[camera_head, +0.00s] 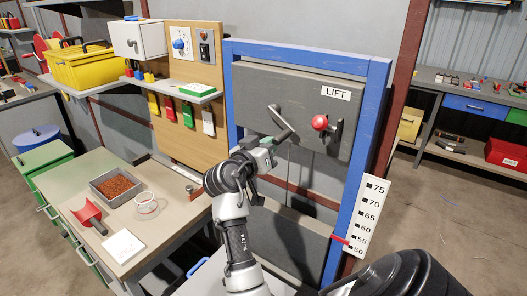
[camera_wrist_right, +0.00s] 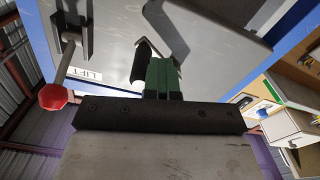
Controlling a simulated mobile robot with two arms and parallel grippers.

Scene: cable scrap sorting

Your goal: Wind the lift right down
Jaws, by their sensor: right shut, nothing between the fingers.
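The grey lift panel (camera_head: 300,85) with its LIFT label (camera_head: 336,92) sits in a blue frame. A dark crank (camera_head: 284,121) is on its left part; its black grip shows in the right wrist view (camera_wrist_right: 138,65). My right gripper (camera_head: 271,146) is shut and empty beside the grip; its green fingers (camera_wrist_right: 162,78) seem close to it, contact unclear. A red-knobbed lever (camera_head: 320,123) is right of the crank. The red pointer (camera_head: 341,239) stands near the low end of the white scale (camera_head: 371,205), around 50 to 55. My left gripper is not in view.
A bench (camera_head: 165,218) at left holds a grey tray of brown granules (camera_head: 116,187), a red scoop (camera_head: 88,215), a tape roll (camera_head: 146,203) and a white block (camera_head: 122,246). Open floor lies at right.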

